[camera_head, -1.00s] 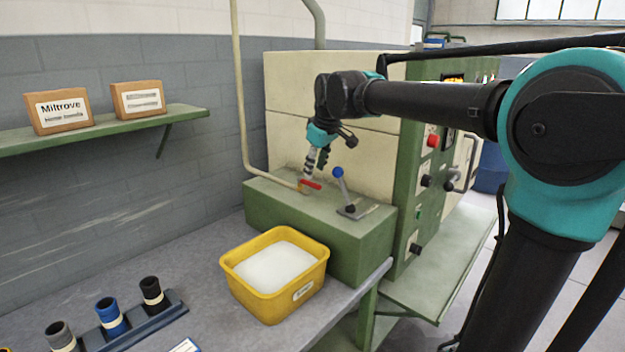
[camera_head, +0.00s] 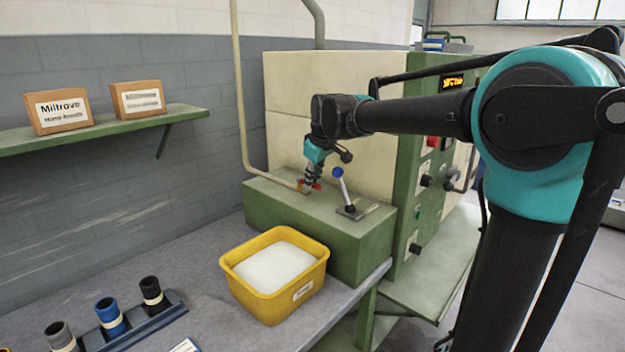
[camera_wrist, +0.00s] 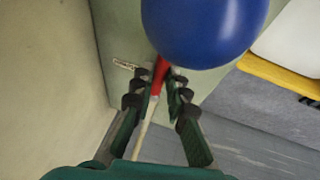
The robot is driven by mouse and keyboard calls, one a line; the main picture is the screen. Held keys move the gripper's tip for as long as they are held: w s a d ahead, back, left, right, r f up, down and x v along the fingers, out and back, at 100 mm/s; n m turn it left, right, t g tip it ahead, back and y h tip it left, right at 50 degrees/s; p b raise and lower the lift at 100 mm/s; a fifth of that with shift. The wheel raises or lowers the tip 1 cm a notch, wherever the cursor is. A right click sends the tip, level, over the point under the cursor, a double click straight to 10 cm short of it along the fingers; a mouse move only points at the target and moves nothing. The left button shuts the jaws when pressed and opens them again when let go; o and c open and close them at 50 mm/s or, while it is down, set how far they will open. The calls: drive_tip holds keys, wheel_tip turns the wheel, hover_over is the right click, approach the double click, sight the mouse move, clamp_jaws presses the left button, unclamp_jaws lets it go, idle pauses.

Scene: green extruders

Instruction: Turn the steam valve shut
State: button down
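The steam valve's red handle (camera_head: 316,185) is at the foot of the pale pipe, on top of the green box. My gripper (camera_head: 309,186) points down over it and hides part of it in the head view. In the wrist view, the red handle (camera_wrist: 160,74) lies between the two fingers of my gripper (camera_wrist: 160,76). The fingers look open, with a narrow gap around the handle. Whether either finger touches it is hard to see.
A lever with a blue knob (camera_head: 338,173) stands just right of my gripper; its knob (camera_wrist: 204,28) looms large in the wrist view. The pale pipe (camera_head: 240,100) runs up the wall at left. A yellow bin (camera_head: 268,313) sits in front of the green box (camera_head: 335,245).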

idle(0.6)
drive_tip(key=a+m+h, duration=0.1)
drive_tip(key=m, duration=0.1)
drive_tip(key=s+a+m, duration=0.1)
drive_tip(key=m, duration=0.1)
drive_tip(key=shift+s+t+h, duration=0.15)
drive_tip(key=shift+t+h, duration=0.15)
drive_tip(key=shift+h, duration=0.1)
drive_tip(key=m, duration=0.1)
drive_tip(key=a+m+h, duration=0.1)
drive_tip(key=m, duration=0.1)
drive_tip(key=a+m+h, duration=0.1)
drive_tip(key=shift+s+a+m, duration=0.1)
drive_tip(key=shift+s+m, duration=0.15)
drive_tip(key=shift+m, duration=0.15)
drive_tip(key=a+m, duration=0.1)
drive_tip(key=m, duration=0.1)
drive_tip(key=a+m+g+h, duration=0.1)
drive_tip(key=m, duration=0.1)
drive_tip(key=shift+w+a+m+h, duration=0.1)
drive_tip(key=shift+w+m+h, duration=0.1)
drive_tip(key=shift+m+h, duration=0.1)
drive_tip(key=shift+w+a+m+g+h, duration=0.3)
drive_tip(key=shift+a+m+g, duration=0.2)
drive_tip(key=shift+m, duration=0.65)
drive_tip(key=shift+w+a+m+g+h, duration=0.3)
drive_tip(key=shift+a+m+g, duration=0.15)
drive_tip(key=shift+m, duration=0.7)
drive_tip(key=c, duration=1.5)
unclamp_jaws()
